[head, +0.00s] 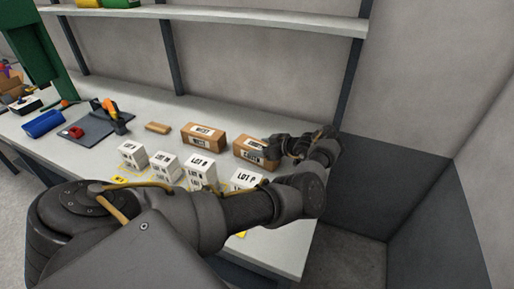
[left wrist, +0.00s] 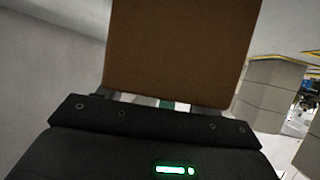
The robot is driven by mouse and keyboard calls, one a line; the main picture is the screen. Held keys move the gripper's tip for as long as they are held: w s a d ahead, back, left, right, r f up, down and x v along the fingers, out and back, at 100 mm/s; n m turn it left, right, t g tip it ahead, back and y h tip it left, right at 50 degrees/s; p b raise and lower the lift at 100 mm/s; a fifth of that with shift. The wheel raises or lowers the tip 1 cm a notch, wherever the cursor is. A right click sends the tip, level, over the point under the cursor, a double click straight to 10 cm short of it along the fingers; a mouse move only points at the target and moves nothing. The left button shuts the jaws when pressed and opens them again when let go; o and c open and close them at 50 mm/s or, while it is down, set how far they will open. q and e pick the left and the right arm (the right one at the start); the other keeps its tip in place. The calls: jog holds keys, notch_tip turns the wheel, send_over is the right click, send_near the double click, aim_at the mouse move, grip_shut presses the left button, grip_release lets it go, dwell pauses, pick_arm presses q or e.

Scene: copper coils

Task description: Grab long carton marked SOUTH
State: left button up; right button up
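A long brown carton (head: 250,147) with a white label lies on the bench at the right end of the back row. Its lettering is small and partly hidden, and looks like SOUTH. My left gripper (head: 273,150) is at the right end of this carton, with the wrist behind it. In the left wrist view, a plain brown carton face (left wrist: 185,50) stands very close in front of the gripper's dark palm. The carton hides the fingertips, so I cannot tell whether they grip it. My right gripper is out of view.
Another long carton (head: 203,137), seemingly marked WEST, lies to the left. White LOT boxes (head: 202,169) stand in a row in front. A small wooden block (head: 158,128) and dark mat (head: 92,127) are further left. A shelf (head: 220,17) runs above; a wall closes the right.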

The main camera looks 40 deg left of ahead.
aim_at(261, 147)
pick_arm(q)
jog(key=shift+c, duration=1.2)
jog(key=shift+r, duration=0.35)
notch_tip(261, 147, up, 3)
jog(key=shift+f, duration=0.2)
jog(key=s+a+r, duration=0.1)
jog(key=s+r, duration=0.2)
jog(key=s, duration=0.1)
jog(key=s+a+r, duration=0.1)
jog(key=s+r, duration=0.2)
jog(key=s, duration=0.2)
jog(key=s+a+r+b, duration=0.1)
jog(key=s+a+r, duration=0.1)
jog(key=s+r, duration=0.1)
jog(key=shift+s+r, duration=0.35)
jog(key=shift+s, duration=0.35)
